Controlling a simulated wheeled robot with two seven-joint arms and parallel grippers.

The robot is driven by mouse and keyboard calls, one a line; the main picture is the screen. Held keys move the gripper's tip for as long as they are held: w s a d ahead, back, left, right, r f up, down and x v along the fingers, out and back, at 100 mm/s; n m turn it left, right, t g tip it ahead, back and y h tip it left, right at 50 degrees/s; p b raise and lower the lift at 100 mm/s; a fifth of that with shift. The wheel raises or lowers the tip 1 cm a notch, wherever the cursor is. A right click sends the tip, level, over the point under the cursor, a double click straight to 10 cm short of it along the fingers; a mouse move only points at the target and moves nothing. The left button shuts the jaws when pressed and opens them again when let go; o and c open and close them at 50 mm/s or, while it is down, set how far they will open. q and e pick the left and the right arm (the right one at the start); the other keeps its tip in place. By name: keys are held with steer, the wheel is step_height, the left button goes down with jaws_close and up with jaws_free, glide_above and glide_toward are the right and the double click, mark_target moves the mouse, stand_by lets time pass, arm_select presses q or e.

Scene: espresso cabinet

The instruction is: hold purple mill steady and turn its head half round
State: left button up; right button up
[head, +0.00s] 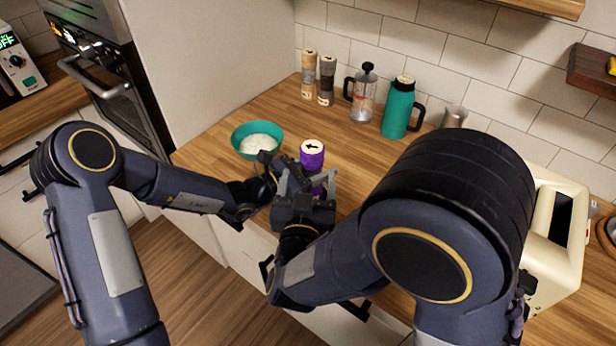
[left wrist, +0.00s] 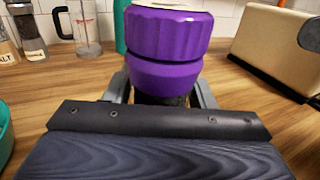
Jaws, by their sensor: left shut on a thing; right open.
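The purple mill (head: 312,154) stands upright on the wooden counter near its front edge, with a pale top disc bearing a dark arrow that points left in the head view. It also fills the middle of the left wrist view (left wrist: 170,40), showing its ribbed head and a band below. My left gripper (head: 283,182) is shut on the mill's body, its fingers on both sides below the head (left wrist: 165,92). My right gripper (head: 308,183) is open close in front of the mill. The arms hide the mill's lower part, and I cannot tell whether the right fingers touch it.
A teal bowl of white contents (head: 240,132) stands just left of the mill. Behind are two shakers (head: 317,80), a French press (head: 363,95), a teal flask (head: 398,110) and a metal cup (head: 454,117). A cream toaster (head: 555,240) stands right. Counter behind the mill is clear.

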arm_select(q)
steer(key=o, duration=1.4)
